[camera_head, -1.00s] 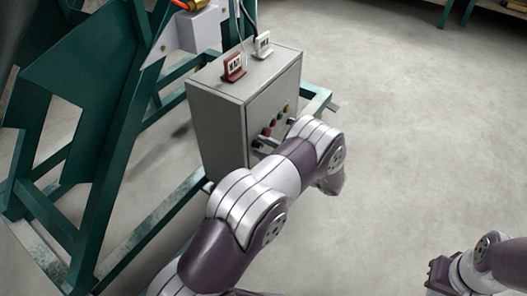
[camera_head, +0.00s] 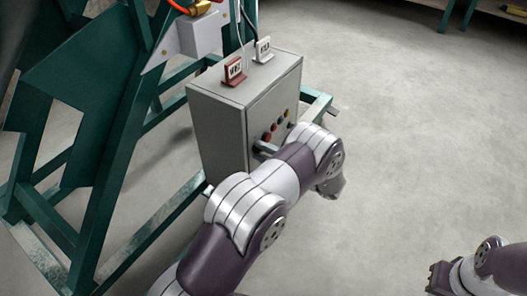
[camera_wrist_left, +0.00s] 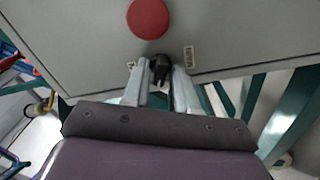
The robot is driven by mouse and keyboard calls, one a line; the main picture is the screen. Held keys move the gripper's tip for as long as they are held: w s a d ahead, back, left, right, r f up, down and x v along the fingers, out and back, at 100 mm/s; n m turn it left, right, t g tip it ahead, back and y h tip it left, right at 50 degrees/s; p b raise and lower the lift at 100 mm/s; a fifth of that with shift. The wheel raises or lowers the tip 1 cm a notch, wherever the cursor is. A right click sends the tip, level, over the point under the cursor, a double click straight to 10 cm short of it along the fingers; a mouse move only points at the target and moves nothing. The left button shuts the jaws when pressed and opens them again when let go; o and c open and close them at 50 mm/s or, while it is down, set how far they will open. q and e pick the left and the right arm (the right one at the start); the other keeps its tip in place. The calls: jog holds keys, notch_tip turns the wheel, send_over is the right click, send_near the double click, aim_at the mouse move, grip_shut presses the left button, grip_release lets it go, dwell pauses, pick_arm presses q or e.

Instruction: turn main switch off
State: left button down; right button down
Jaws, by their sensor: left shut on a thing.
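The grey control box (camera_head: 222,135) stands in the middle of the head view, with several coloured buttons on its front panel. The main switch (camera_wrist_left: 160,66) is a small black knob below a red round button (camera_wrist_left: 148,18) in the left wrist view. My left gripper (camera_wrist_left: 160,78) is shut on this knob, one finger on each side.
A green steel frame (camera_head: 105,190) stands left of and beneath the box. Two small signs, one red (camera_head: 233,71) and one white (camera_head: 263,50), stand on the box top, with cables rising behind. Open concrete floor (camera_head: 410,130) lies to the right.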

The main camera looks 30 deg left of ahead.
pick_arm(q)
jog(key=shift+f+n, duration=0.1)
jog(key=shift+n, duration=2.2)
jog(key=c, duration=1.2)
grip_release()
jog(key=shift+o, duration=0.2)
jog(key=s+d+p, duration=0.1)
jog(key=d+p, duration=0.2)
jog(key=d, duration=0.9)
jog(key=shift+d+p, duration=0.35)
jog(key=shift+p, duration=0.05)
